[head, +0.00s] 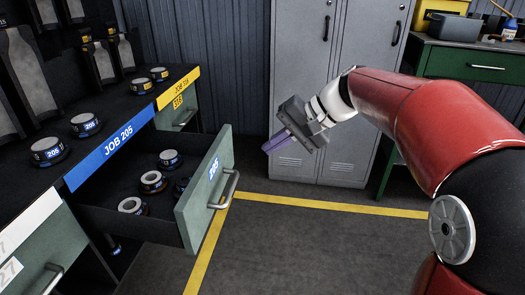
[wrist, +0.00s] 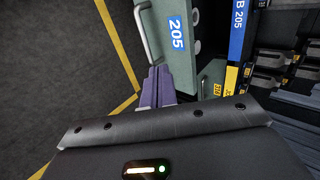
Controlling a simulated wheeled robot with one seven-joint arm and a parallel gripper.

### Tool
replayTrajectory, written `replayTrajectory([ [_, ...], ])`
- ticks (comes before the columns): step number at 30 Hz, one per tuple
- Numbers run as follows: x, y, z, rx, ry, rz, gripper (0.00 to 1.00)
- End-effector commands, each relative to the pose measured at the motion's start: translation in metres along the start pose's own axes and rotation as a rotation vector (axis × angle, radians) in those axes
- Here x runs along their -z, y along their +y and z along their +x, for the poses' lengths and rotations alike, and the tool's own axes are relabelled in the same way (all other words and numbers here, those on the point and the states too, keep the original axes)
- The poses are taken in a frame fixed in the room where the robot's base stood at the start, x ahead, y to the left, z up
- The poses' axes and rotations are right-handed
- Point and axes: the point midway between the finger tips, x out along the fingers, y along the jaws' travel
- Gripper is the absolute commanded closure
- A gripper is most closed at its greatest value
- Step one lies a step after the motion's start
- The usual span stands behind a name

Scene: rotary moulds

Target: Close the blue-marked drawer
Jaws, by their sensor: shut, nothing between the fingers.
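The blue-marked drawer (head: 204,185) stands open in the head view, pulled out to the right from under the blue JOB 205 strip (head: 110,148). Its green front carries a blue 205 label and a metal handle (head: 230,190). Several round moulds (head: 152,181) lie inside it. The drawer front also shows in the wrist view (wrist: 182,50), with its handle at the left. My gripper (head: 272,146) is shut and empty, its purple fingers beyond the drawer's far end and apart from it in the head view. The fingers (wrist: 158,75) also show in the wrist view.
Grey lockers (head: 295,130) stand behind my gripper. A green bench (head: 470,65) is at the back right. The floor right of the drawer is clear, with yellow lines.

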Motion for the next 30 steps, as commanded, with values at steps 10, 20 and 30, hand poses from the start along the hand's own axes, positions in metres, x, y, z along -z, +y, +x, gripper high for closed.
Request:
replayTrajectory([
  [10, -0.001, 0.000, 0.056, 0.000, -0.007, 0.001, 1.00],
  [20, -0.001, -0.014, 0.113, 0.000, -0.003, -0.002, 1.00],
  [30, 0.000, -0.027, 0.128, 0.000, 0.000, 0.001, 1.00],
])
